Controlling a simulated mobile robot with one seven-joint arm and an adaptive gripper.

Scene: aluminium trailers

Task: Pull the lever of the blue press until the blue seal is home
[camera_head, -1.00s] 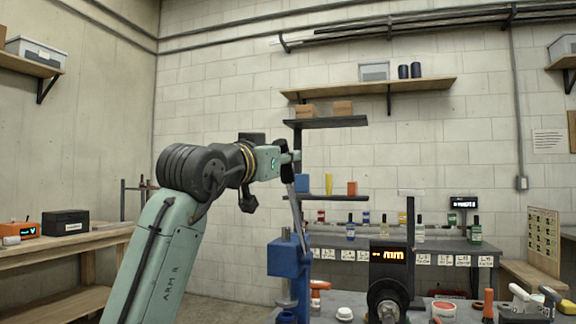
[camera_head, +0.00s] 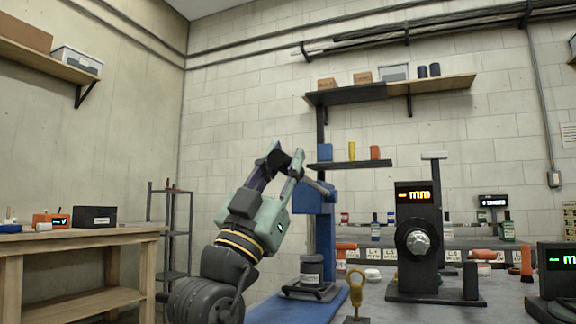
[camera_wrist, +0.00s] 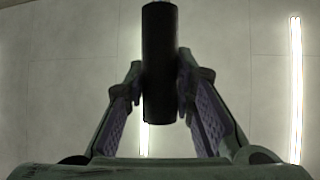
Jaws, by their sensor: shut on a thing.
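The blue press (camera_head: 318,235) stands on the bench, just right of my gripper in the head view. Its lever (camera_head: 318,186) slopes up and left from the press head to my gripper (camera_head: 284,158). My gripper is shut on the lever's dark grip, which shows as a black cylinder (camera_wrist: 160,65) between the fingers in the wrist view. A grey cylindrical fixture (camera_head: 311,268) sits low at the press, on its base. I cannot make out the blue seal or how deep it sits.
A black gauge unit (camera_head: 418,240) with an orange display stands right of the press. A yellow ring-topped piece (camera_head: 356,290) stands in front. A shelf (camera_head: 350,164) with small coloured blocks is behind the press. A wooden bench (camera_head: 80,237) is at left.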

